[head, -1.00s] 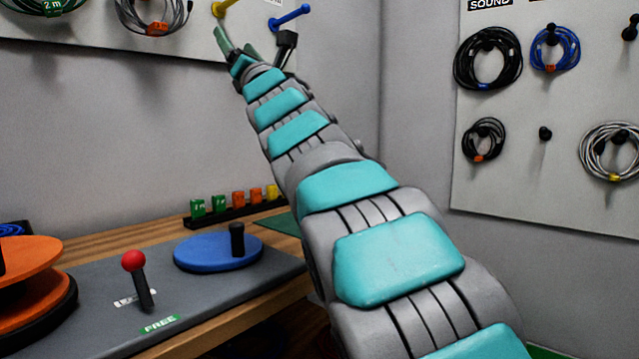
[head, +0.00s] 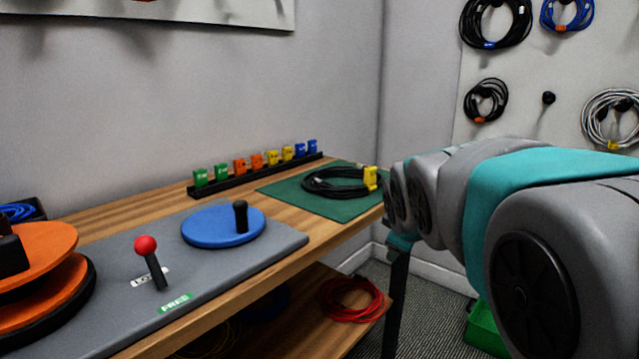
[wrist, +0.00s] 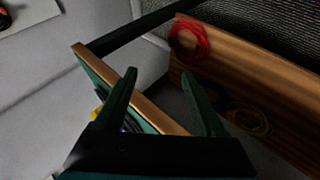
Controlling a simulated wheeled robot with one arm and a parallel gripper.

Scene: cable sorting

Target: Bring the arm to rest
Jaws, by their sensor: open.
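My arm (head: 450,185) reaches in from the right in the head view, low and bent beside the bench's right end. My gripper is hidden there behind the arm's links. In the wrist view my gripper (wrist: 160,88) shows two green fingers spread apart with nothing between them. Behind the fingers are the bench's edge and the lower shelf. A black coiled cable (head: 335,182) with a yellow tag (head: 370,178) lies on the green mat (head: 290,193), left of my arm and apart from it in the head view.
The wooden bench (head: 240,308) carries a red-knobbed lever (head: 152,262), a blue disc (head: 215,229), an orange reel (head: 40,250) and a rack of coloured tags (head: 255,172). A red cable (head: 350,299) lies on the lower shelf. A green bin (head: 485,330) stands on the floor. Coils hang on the right board (head: 540,60).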

